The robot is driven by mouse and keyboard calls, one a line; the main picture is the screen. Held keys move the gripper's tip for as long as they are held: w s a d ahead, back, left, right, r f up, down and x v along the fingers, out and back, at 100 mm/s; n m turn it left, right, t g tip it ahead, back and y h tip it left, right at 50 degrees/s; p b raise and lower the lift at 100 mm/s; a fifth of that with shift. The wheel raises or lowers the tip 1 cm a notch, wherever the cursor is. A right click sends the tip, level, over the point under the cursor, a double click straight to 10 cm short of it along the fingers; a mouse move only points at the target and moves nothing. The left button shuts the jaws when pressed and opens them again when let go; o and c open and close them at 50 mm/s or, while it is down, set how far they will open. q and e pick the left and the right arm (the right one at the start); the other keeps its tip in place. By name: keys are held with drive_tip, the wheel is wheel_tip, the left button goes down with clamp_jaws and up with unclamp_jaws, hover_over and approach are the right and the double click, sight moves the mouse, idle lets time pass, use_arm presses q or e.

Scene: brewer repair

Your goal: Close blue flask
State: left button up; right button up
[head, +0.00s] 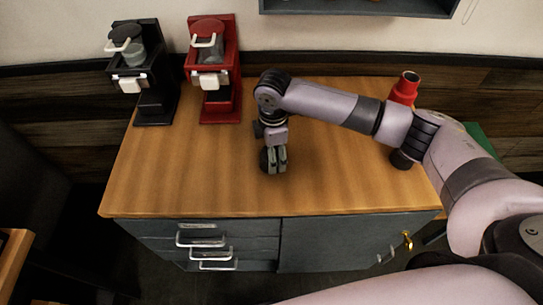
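I see no blue flask in the head view. A red flask-like bottle (404,88) stands upright at the back right of the wooden table, partly hidden behind my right arm. Its top looks dark, perhaps an opening. My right gripper (273,160) points down over the middle of the table, left of the red bottle and well apart from it. Its fingers look close together, but I cannot tell whether they are shut or hold anything. My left gripper is not in view.
A black brewer (157,100) and a red brewer (223,105) stand at the table's back left. The wooden table (170,180) is clear at front left. Below are drawers (145,228) and a cabinet door (330,245) with a golden key (407,240). A shelf (350,8) hangs above.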

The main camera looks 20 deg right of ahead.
drive_tip(key=c, duration=0.8)
drive_tip(key=shift+o, duration=0.2)
wheel_tip(320, 180, up, 20)
drive_tip(key=b, duration=0.2)
drive_tip(key=shift+b, duration=0.3)
